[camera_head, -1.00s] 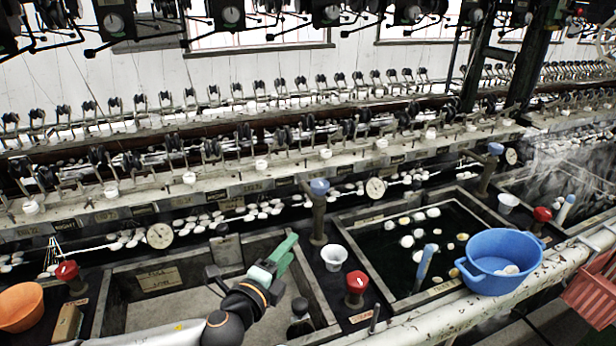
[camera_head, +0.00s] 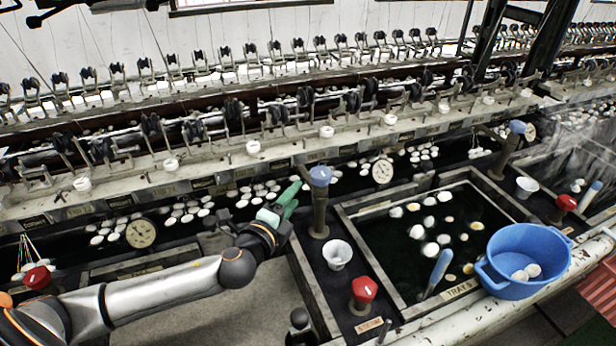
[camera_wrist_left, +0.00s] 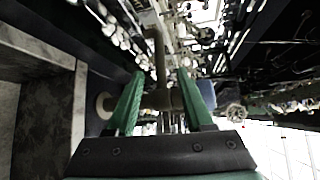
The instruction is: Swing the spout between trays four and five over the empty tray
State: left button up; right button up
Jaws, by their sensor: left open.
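The spout (camera_head: 320,212) is a brown upright pipe with a blue knob on top, standing between the trays. Its short arm points toward the back trough. The empty tray (camera_head: 225,305) is at its left, partly behind my left arm; Tray 5 (camera_head: 393,281), with dark water and cocoons, is at its right. My left gripper (camera_head: 290,194) has green fingers and is just left of the knob. In the left wrist view the open fingers (camera_wrist_left: 162,80) have the spout's pipe (camera_wrist_left: 160,99) showing between them; I cannot tell whether they touch it. My right gripper is out of view.
A white cup (camera_head: 337,254) and a red-knobbed valve (camera_head: 363,292) stand right in front of the spout. A blue basin (camera_head: 524,262) sits on the front rail. A dial (camera_head: 382,171) and the reeling-frame ledge are behind. A dark knob (camera_head: 299,319) is near the empty tray's front.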

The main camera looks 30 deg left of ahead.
aim_at(308, 176)
pick_arm(q)
jog(key=w, duration=0.6)
jog(key=w+f, duration=0.1)
jog(key=w, duration=0.2)
jog(key=shift+a+f, duration=0.1)
jog(key=shift+a, duration=0.2)
jog(key=shift+s, duration=0.1)
jog(key=shift+c, duration=0.4)
grip_shut()
dwell(0.5)
